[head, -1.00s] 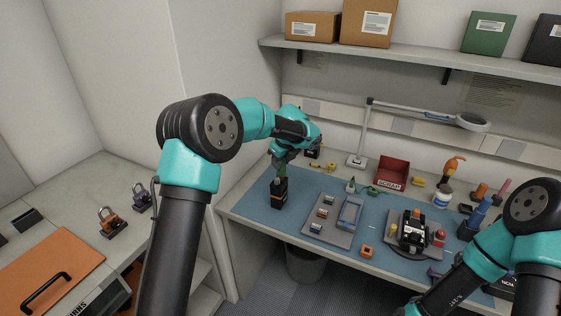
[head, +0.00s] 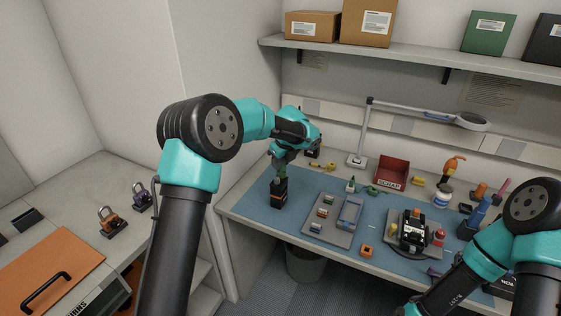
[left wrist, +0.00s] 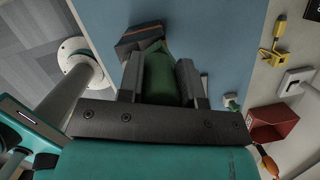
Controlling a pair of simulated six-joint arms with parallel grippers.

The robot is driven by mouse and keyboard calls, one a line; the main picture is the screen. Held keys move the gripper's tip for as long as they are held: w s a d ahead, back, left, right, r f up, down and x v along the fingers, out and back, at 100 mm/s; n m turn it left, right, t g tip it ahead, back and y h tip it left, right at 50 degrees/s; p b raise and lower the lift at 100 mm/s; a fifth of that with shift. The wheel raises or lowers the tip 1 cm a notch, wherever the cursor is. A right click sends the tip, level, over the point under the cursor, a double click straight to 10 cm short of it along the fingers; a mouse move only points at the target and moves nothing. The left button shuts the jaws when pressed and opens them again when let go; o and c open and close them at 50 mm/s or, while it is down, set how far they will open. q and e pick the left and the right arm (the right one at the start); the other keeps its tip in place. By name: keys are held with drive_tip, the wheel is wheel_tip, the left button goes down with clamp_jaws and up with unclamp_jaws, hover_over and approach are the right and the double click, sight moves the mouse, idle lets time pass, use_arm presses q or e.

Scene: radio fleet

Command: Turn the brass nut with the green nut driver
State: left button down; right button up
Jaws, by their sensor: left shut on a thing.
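My left gripper (head: 281,168) is over the left end of the blue mat, pointing down. It is shut on a green handle, taken to be the green nut driver (left wrist: 160,77), seen between the jaws in the left wrist view. Directly below it stands a black block with an orange band (head: 279,195); the green handle's lower end meets or enters its top, and I cannot tell which. A black device (head: 412,232) sits on a grey plate at the right of the mat. I cannot make out the brass nut. My right gripper is out of view.
A grey tray (head: 319,230) with small parts lies right of the black block. A red scrap bin (head: 391,173), a magnifier lamp (head: 357,160) and bottles stand behind. An orange part (head: 367,250) lies near the front edge. Bare mat lies between block and tray.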

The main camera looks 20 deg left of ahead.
use_arm(q)
drive_tip(key=shift+f, duration=0.45)
idle(0.5)
drive_tip(key=shift+m, duration=0.4)
drive_tip(key=shift+w+m+t+h, duration=0.1)
drive_tip(key=shift+m+t+h, duration=0.25)
drive_tip(key=shift+m, duration=1.1)
drive_tip(key=shift+m+t+h, duration=0.25)
drive_tip(key=shift+m+h, duration=0.1)
drive_tip(key=shift+m, duration=1.1)
drive_tip(key=shift+d+m+h, duration=0.1)
drive_tip(key=shift+m+h, duration=0.2)
drive_tip(key=shift+m, duration=1.9)
drive_tip(key=shift+d+m+h, duration=0.15)
drive_tip(key=shift+m+h, duration=0.55)
drive_tip(key=shift+m, duration=1.2)
drive_tip(key=shift+r, duration=0.15)
drive_tip(key=shift+r+n, duration=0.6)
drive_tip(key=shift+n+y, duration=0.3)
drive_tip(key=shift+n, duration=0.1)
